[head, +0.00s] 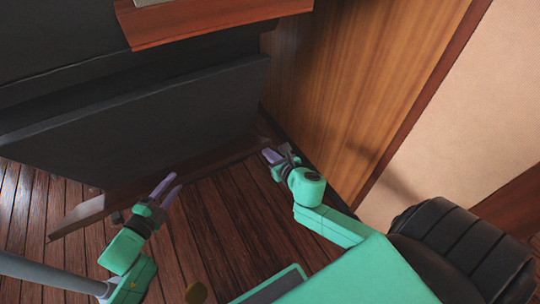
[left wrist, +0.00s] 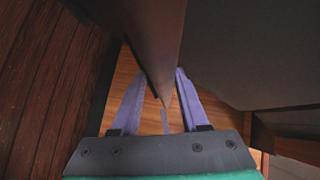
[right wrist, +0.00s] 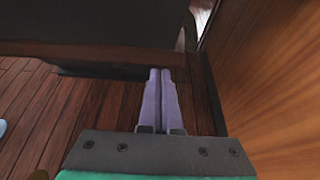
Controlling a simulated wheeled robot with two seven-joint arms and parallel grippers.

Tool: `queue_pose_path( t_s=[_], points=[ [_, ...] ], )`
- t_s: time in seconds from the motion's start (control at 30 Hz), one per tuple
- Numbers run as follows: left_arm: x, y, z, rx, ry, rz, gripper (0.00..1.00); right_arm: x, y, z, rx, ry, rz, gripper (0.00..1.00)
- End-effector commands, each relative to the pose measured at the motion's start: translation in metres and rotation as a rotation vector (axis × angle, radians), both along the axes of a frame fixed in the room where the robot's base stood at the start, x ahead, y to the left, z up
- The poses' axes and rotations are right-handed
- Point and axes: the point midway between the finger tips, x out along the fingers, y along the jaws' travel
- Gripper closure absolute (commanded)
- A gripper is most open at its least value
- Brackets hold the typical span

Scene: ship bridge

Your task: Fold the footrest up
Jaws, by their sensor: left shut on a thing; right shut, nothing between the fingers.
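The footrest is a long brown wooden board (head: 82,212) low along the front of the dark console, slanting from lower left to upper right in the head view. My left gripper (head: 168,186) is at its front edge, around the middle. In the left wrist view the board (left wrist: 155,40) runs between the two purple fingers (left wrist: 164,85), which are shut on it. My right gripper (head: 276,156) is shut and empty near the board's right end, by the wood panel. In the right wrist view its fingers (right wrist: 161,72) are together, with the footrest (right wrist: 90,52) beyond them.
The dark console (head: 150,110) rises behind the footrest. A wood-panelled wall (head: 345,90) stands close on the right of my right gripper. A black ribbed seat-like object (head: 460,250) is at lower right. The plank floor (head: 205,220) between my arms is clear.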

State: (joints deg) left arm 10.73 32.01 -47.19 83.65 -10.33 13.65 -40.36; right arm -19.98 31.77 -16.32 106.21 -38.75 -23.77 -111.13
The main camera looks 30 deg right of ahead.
Motion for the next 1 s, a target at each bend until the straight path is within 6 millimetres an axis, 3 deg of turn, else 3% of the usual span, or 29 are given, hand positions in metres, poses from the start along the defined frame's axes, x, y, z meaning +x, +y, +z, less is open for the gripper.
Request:
queue_pose_path(
  t_s=[0.03, 0.33, 0.37, 0.4, 0.77, 1.0],
  points=[
    [0.002, 0.002, 0.0, 0.004, -0.001, 0.004, 1.0, 0.005, -0.001, 0.009, -0.006, -0.013, 0.004, 1.0],
    [-0.001, 0.001, -0.004, 0.008, 0.004, 0.001, 1.0, 0.009, -0.002, 0.015, -0.004, -0.022, -0.002, 1.0],
    [-0.001, 0.001, -0.004, 0.008, 0.006, 0.001, 0.51, 0.009, -0.002, 0.015, -0.004, -0.022, -0.002, 1.0],
    [-0.002, 0.001, -0.005, 0.008, 0.006, 0.001, 0.43, 0.009, -0.002, 0.016, -0.004, -0.023, -0.002, 1.0],
    [-0.004, 0.001, -0.006, 0.008, 0.009, -0.002, 0.43, 0.009, -0.002, 0.015, -0.004, -0.023, -0.002, 1.0],
    [-0.033, 0.032, 0.0, 0.011, 0.014, 0.001, 0.43, 0.009, -0.002, 0.016, -0.004, -0.023, -0.002, 1.0]
  ],
)
